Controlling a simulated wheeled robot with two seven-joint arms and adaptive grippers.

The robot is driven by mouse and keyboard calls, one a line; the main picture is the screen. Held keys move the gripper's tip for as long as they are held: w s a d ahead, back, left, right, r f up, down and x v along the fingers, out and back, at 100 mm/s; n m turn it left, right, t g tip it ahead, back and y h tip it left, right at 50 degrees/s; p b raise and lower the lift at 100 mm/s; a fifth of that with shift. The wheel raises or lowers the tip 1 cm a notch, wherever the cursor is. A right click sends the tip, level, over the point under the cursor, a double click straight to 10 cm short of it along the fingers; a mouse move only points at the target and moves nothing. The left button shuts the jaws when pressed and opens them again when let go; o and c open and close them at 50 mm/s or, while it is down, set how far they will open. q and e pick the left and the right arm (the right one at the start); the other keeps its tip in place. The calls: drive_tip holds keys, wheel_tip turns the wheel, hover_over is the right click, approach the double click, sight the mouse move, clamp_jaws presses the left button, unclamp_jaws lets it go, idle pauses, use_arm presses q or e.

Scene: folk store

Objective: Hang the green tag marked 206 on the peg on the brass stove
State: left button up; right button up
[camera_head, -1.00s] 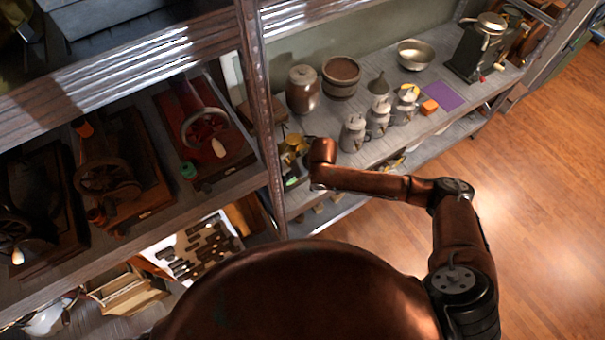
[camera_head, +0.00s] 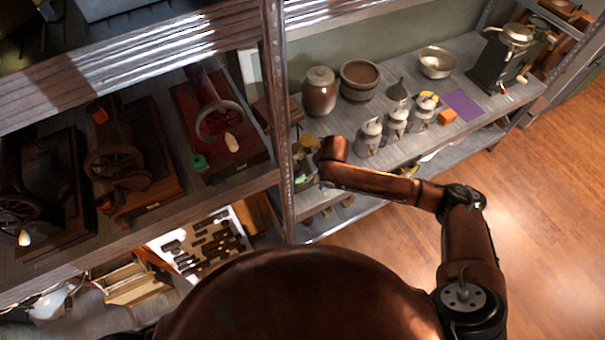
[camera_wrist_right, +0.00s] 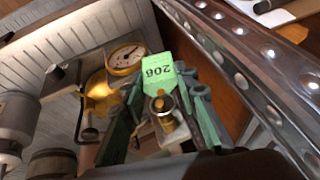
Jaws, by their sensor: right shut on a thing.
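The green tag marked 206 (camera_wrist_right: 160,68) is in the right wrist view, its number upside down. My right gripper (camera_wrist_right: 163,84) is shut on it. A small brass cylinder (camera_wrist_right: 162,104) on a pale block shows between the fingers, just below the tag; I cannot tell whether it belongs to the stove. No peg can be made out. In the head view my right arm reaches to the shelf just right of the metal post, where yellowish brass items (camera_head: 309,143) stand; the gripper there is mostly hidden. My left gripper is not in view.
A riveted metal post (camera_wrist_right: 235,75) runs close to the right finger. Along the shelf stand a brown jar (camera_head: 320,92), a crock (camera_head: 358,80), grey cans (camera_head: 368,136) and a metal bowl (camera_head: 436,62). The floor at right is clear.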

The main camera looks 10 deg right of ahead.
idle(0.4)
drive_tip(key=o, duration=1.3)
drive_tip(key=shift+c, duration=0.2)
drive_tip(key=v, duration=1.2)
drive_tip(key=shift+s, duration=0.1)
